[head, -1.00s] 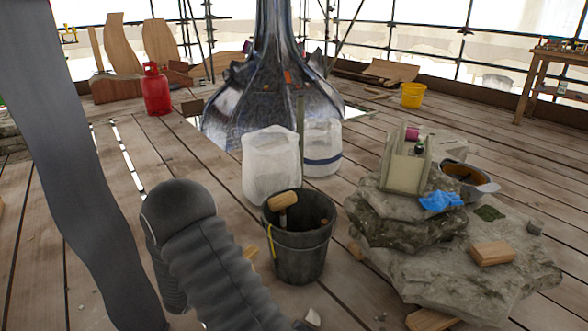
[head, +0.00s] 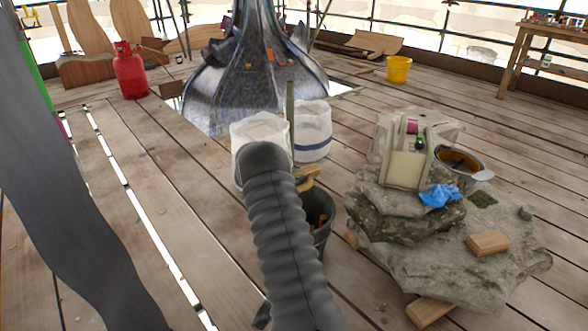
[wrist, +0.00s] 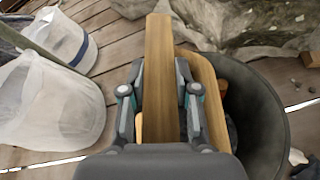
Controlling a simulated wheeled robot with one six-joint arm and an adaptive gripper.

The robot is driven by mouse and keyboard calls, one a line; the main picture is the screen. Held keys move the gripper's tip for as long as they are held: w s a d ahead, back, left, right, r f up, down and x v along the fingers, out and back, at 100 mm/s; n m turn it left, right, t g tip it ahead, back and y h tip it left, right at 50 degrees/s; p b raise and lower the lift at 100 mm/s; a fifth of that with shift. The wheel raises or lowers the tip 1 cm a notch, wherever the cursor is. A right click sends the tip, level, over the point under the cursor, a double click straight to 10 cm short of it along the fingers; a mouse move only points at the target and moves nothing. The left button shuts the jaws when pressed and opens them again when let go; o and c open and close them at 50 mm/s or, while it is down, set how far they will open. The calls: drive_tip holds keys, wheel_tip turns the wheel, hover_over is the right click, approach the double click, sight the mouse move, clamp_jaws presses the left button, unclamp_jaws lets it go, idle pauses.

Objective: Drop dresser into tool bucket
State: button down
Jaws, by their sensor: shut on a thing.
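The dresser, a pale wooden tool with a long straight bar (wrist: 160,50) and a curved piece on its right, is in my gripper (wrist: 157,92) in the wrist view. The two fingers are shut on the bar from both sides. In the head view, part of the dresser (head: 308,178) shows just right of my arm, which hides my gripper. The tool bucket (head: 325,232) is dark grey and stands on the planks, partly hidden behind my arm. In the wrist view the bucket (wrist: 272,112) lies below and right of the dresser, which overlaps its left side.
Two white bulk sacks (head: 258,131) (head: 313,140) stand behind the bucket. Right of it, a stone stack (head: 400,222) bears a beige bag (head: 407,165), a blue cloth (head: 439,195) and a wooden block (head: 488,242). Planks at the left are mostly clear.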

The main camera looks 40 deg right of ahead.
drive_tip(key=shift+d, duration=0.2)
drive_tip(key=shift+w+a+f+b, duration=0.15)
drive_tip(key=shift+f+b, duration=0.2)
drive_tip(key=shift+f, duration=0.45)
drive_tip(key=shift+f+b, duration=0.5)
drive_tip(key=shift+f, duration=1.55)
drive_tip(key=c, duration=0.8)
unclamp_jaws()
drive_tip(key=shift+o, duration=0.2)
drive_tip(key=v, duration=1.2)
